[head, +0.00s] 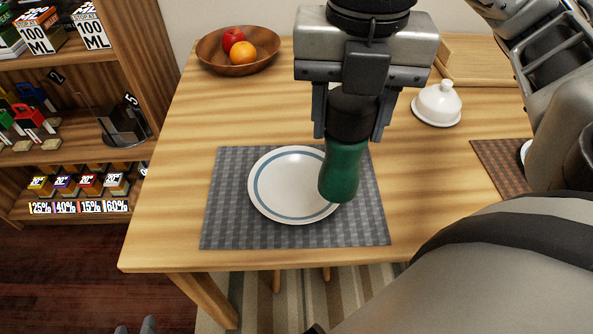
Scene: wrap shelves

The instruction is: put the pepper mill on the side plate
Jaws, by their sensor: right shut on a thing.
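The pepper mill (342,172) has a green body and a dark top. My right gripper (352,125) is shut on its dark top and holds it roughly upright, slightly tilted. The side plate (285,185) is white with a blue ring and lies on a grey checked placemat (230,225). The mill's lower end overlaps the plate's right rim in the picture; I cannot tell whether it touches. The mill hides part of that rim. Only the grey tips of my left gripper (135,326) show at the bottom left edge, away from the table.
A wooden bowl (212,56) with a red and an orange fruit stands at the back left. A white lidded dish (437,104) stands right of the mill. A brown mat (497,163) lies at the right, and a wooden tray (480,77) behind. Shelves (75,127) stand left.

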